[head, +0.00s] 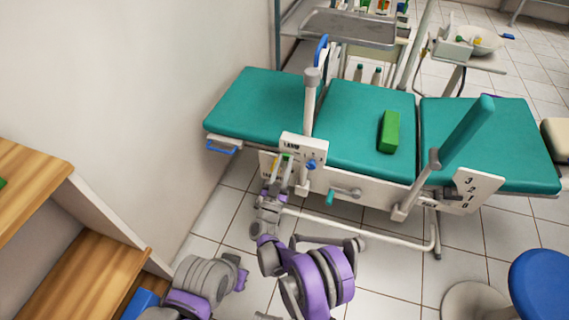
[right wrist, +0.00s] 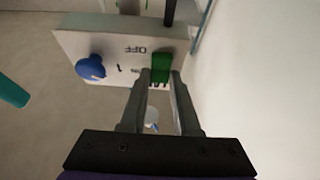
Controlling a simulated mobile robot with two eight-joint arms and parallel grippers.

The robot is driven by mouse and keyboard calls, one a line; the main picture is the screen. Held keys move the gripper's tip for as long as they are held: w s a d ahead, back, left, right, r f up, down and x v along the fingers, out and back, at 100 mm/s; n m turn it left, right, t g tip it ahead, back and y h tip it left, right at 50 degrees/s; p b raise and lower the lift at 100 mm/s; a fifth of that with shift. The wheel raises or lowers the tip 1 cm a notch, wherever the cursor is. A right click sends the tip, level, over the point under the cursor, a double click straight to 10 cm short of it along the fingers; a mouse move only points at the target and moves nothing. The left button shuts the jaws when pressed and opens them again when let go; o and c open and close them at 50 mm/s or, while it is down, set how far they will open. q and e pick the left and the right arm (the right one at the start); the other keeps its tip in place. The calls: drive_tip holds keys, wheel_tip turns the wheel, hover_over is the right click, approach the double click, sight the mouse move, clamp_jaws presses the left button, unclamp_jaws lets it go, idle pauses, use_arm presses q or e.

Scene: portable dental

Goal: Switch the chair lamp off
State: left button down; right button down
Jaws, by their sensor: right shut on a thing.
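The lamp panel (head: 303,147) is a white plate marked LAMP on the near side of the dental chair (head: 362,120). It bears a green switch lever (head: 287,157) and a blue knob (head: 311,165). My right gripper (head: 284,172) is at the panel, shut on the green lever. In the right wrist view, the fingertips (right wrist: 160,76) are on either side of the green lever (right wrist: 161,64). The OFF mark (right wrist: 135,50) appears upside down beside it, with the blue knob (right wrist: 91,68) to the left. The fingers partly cover the lower marking. My left gripper cannot be made out.
A grey post (head: 311,95) rises behind the panel. A teal-handled crank (head: 343,193) and a numbered lever plate (head: 471,190) sit farther right. A green block (head: 389,132) lies on the seat. Wooden shelves (head: 85,255) stand left, a blue stool (head: 540,285) right.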

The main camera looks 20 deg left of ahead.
drive_tip(key=c, duration=0.6)
unclamp_jaws()
drive_tip(key=shift+c, duration=0.2)
drive_tip(key=p+v, duration=0.1)
drive_tip(key=v, duration=0.9)
drive_tip(key=shift+s+f, duration=0.2)
drive_tip(key=shift+s, duration=0.15)
